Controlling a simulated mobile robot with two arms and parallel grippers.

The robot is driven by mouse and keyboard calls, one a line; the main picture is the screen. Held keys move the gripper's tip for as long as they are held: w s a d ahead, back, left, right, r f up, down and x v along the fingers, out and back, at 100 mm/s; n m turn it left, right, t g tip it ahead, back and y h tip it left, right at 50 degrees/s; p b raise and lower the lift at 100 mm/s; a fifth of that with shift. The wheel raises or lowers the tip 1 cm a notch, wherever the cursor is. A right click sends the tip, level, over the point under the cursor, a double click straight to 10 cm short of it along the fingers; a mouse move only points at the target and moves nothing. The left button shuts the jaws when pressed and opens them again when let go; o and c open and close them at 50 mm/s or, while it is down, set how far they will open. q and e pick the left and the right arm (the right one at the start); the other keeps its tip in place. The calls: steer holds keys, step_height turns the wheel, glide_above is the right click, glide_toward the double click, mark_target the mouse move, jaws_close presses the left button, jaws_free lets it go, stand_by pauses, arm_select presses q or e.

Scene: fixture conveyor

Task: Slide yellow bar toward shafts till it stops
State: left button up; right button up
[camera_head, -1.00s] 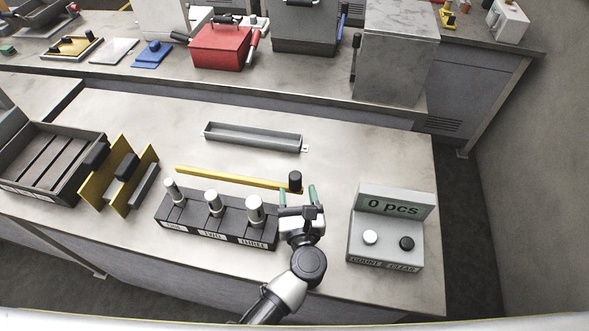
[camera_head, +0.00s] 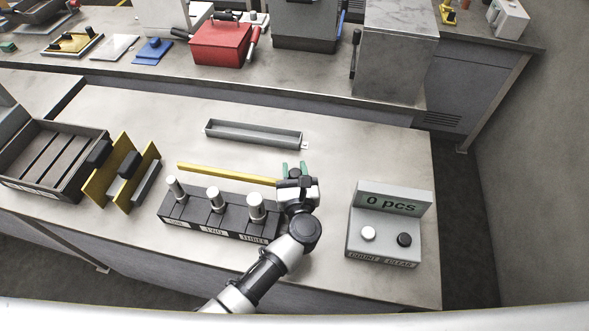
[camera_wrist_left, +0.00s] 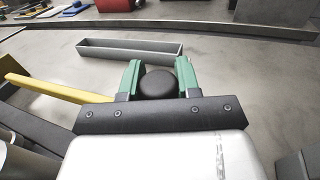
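The yellow bar (camera_head: 228,173) lies on the table just behind the black block (camera_head: 200,216), apart from the shafts. Three silver shafts stand upright in the block: the left (camera_head: 175,187), the middle (camera_head: 213,199) and the right (camera_head: 256,208). My left gripper (camera_head: 294,169) is at the bar's right end. In the left wrist view its green fingers (camera_wrist_left: 159,77) sit close on both sides of the bar's black knob (camera_wrist_left: 158,84) and look shut on it. The gripper hides the knob in the head view. My right gripper is not in view.
A long grey tray (camera_head: 253,142) lies behind the bar, with clear table between. A counter box (camera_head: 385,235) reading "0 pcs" stands to the right. Yellow plates (camera_head: 125,180) and a dark bin (camera_head: 50,165) are at the left.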

arm_select(q)
jaws_close()
steer(key=s+a, duration=0.1)
steer(key=s, duration=0.5)
steer(key=shift+b, duration=0.4)
steer(key=shift+a+f, duration=0.1)
steer(key=shift+o, duration=1.9)
jaws_free()
steer(key=o, duration=0.4)
steer(key=shift+s+a, duration=0.1)
steer(key=shift+s, duration=0.1)
